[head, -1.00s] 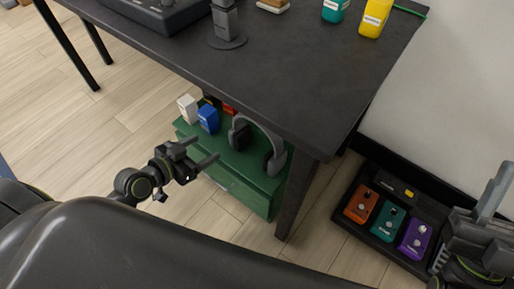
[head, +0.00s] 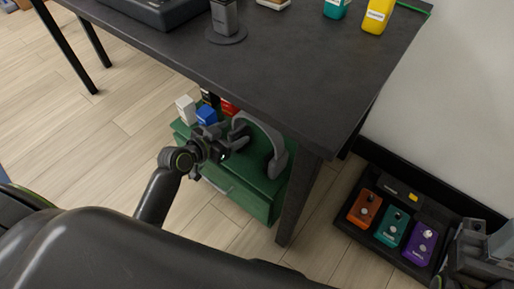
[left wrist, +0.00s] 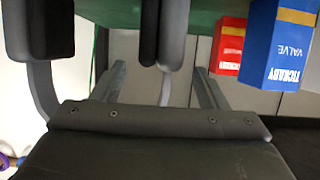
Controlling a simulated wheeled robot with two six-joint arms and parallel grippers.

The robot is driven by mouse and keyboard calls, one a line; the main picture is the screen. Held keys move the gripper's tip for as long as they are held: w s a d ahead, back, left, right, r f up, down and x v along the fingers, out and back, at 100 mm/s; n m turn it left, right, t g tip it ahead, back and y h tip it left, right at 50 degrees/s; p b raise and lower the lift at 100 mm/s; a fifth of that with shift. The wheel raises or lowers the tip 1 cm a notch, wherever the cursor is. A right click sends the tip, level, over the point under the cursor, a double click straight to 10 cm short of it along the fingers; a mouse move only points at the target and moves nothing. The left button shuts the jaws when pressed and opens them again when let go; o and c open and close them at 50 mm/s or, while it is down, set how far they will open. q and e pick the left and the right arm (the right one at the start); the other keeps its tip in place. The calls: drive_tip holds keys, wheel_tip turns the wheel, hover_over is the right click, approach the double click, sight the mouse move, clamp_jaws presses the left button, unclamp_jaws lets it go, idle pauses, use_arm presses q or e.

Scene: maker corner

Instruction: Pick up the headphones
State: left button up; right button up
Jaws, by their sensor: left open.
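The grey headphones (head: 276,146) stand on the green cabinet (head: 265,185) under the dark table's front edge. In the left wrist view, the dark pads and grey arms of the headphones (left wrist: 172,35) show upside down, one cup between my finger lines and the other off to the left. My left gripper (head: 238,141) is open at the left ear cup, which it partly hides. In the wrist view one grey arm of the headphones runs down between its fingers (left wrist: 160,75); contact cannot be told. My right gripper (head: 482,245) is at the lower right edge, away from the headphones; its jaw state is unclear.
A blue box (head: 207,115), a white box (head: 186,109) and a red box (head: 229,107) stand left of the headphones. The tabletop (head: 290,75) overhangs close above, with a table leg (head: 298,205) on the right. A black pedal board (head: 376,238) lies on the floor.

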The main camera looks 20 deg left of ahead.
sight(238, 130)
use_arm(q)
drive_tip(key=b+x, duration=0.1)
drive_tip(key=x, duration=0.2)
drive_tip(key=shift+w+d+f, duration=0.15)
drive_tip(key=shift+w+d, duration=0.05)
drive_tip(key=shift+w, duration=0.15)
drive_tip(key=c, duration=1.2)
